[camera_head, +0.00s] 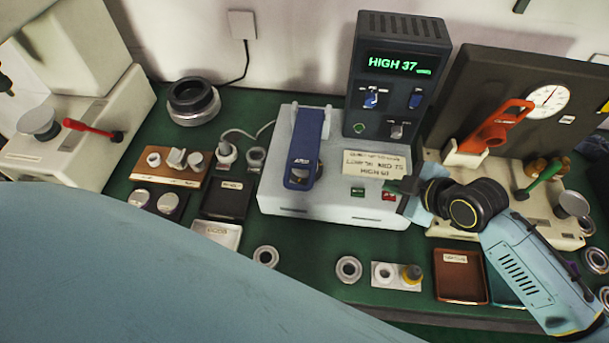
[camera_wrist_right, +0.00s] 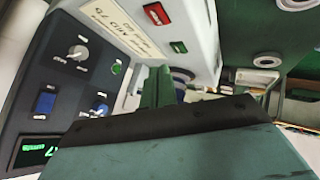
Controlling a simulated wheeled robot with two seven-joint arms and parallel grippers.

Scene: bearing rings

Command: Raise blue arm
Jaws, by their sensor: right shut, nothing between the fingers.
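The blue arm (camera_head: 306,140) is a flat lever on top of the white tester box (camera_head: 335,208). It lies lowered from its rear mount toward the box's front, with its looped end at the front. My right gripper (camera_head: 398,187) is shut and empty, beside the box's right front near the red button (camera_head: 389,196), apart from the blue arm. In the right wrist view, the shut green fingers (camera_wrist_right: 158,86) point at the box; a dark blue piece behind them is mostly hidden, and I cannot tell what it is. My left gripper is not in view.
A dark display unit (camera_head: 397,90) reading "HIGH 37" stands behind the box. An orange lever (camera_head: 497,125) and a dial stand at the right. Rings, a brown tray (camera_head: 460,278) and a small white plate (camera_head: 397,276) lie in front. A wooden block (camera_head: 172,166) sits left.

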